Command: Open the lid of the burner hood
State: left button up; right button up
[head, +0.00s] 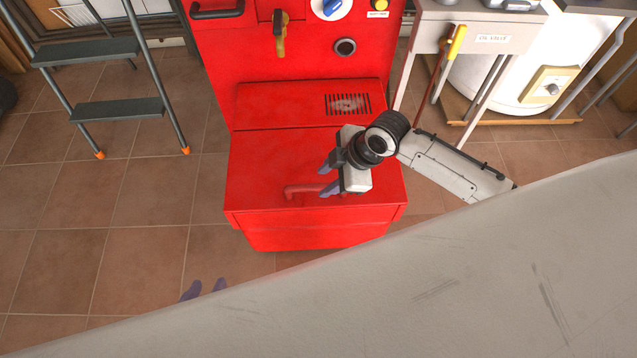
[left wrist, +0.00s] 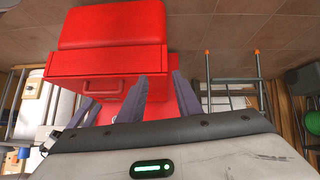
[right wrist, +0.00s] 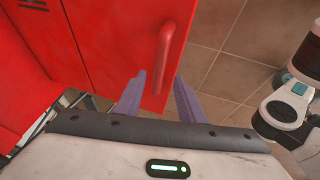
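The red burner hood (head: 265,160) stands low at the front of the boiler, and its lid looks closed. A red bar handle (head: 300,188) sits on it; the handle also shows in the right wrist view (right wrist: 164,55) and in the left wrist view (left wrist: 102,86). My right gripper (head: 325,180) is just right of the handle. Its fingers (right wrist: 159,88) are apart, with the handle's near end around the gap between the tips; contact cannot be told. My left gripper (head: 205,288) is low in front of the hood, mostly hidden by my arm. Its fingers (left wrist: 157,78) are apart and empty.
A grey stepladder (head: 105,75) stands at the left on the tiled floor. A small table (head: 480,35) with a yellow-and-red lever (head: 448,60) stands at the right. The floor (head: 130,230) left of the hood is clear.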

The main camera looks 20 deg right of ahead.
aim_at(317, 186)
jog(key=shift+b+x, duration=0.55)
jog(key=shift+x, duration=1.65)
jog(key=shift+w, duration=0.1)
grip_shut()
